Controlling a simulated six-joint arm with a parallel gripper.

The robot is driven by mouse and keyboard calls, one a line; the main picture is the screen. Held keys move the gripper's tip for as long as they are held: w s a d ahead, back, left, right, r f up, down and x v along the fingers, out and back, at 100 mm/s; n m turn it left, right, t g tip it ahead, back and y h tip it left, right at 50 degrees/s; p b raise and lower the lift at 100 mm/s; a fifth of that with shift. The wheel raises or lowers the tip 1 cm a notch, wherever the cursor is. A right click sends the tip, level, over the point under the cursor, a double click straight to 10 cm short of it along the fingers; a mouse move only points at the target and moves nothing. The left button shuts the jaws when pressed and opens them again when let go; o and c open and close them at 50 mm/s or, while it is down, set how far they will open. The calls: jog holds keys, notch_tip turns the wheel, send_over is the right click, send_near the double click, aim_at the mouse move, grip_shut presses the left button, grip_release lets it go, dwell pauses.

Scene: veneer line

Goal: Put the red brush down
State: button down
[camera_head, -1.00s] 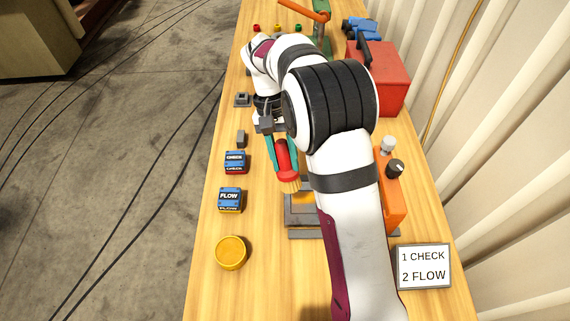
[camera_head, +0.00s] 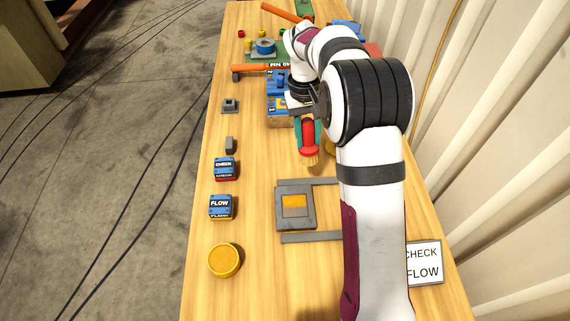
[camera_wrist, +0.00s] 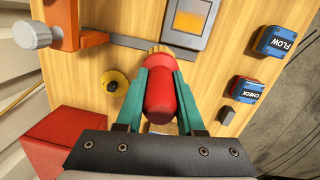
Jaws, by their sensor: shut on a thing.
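My gripper (camera_head: 309,135) is shut on the red brush (camera_head: 309,147) and holds it over the wooden table. In the wrist view the red brush (camera_wrist: 160,98) sits between the teal fingers of my gripper (camera_wrist: 161,90), with its pale bristle end pointing to the top of the picture. In the head view my arm hides part of the brush. I cannot tell how far it is above the table.
A grey frame with an orange window (camera_head: 294,206) lies on the table. The CHECK block (camera_head: 224,168), FLOW block (camera_head: 220,207) and yellow disc (camera_head: 224,260) line the left edge. A blue-topped block (camera_head: 278,85) stands behind. A red box (camera_wrist: 68,143) shows in the wrist view.

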jog(key=w+d+n+t+y, duration=0.1)
jog(key=w+d+n, duration=0.1)
jog(key=w+d, duration=0.25)
jog(key=w+a+f, duration=0.1)
jog(key=a+f, duration=0.2)
jog(key=w+a+f, duration=0.1)
jog(key=a+f, duration=0.2)
jog(key=f, duration=0.1)
jog(key=w+a+f, duration=0.1)
jog(key=a+f, duration=0.2)
jog(key=shift+w+a+f, duration=0.1)
jog(key=shift+a+f, duration=0.1)
jog(key=shift+a, duration=0.15)
jog(key=shift+f, duration=0.1)
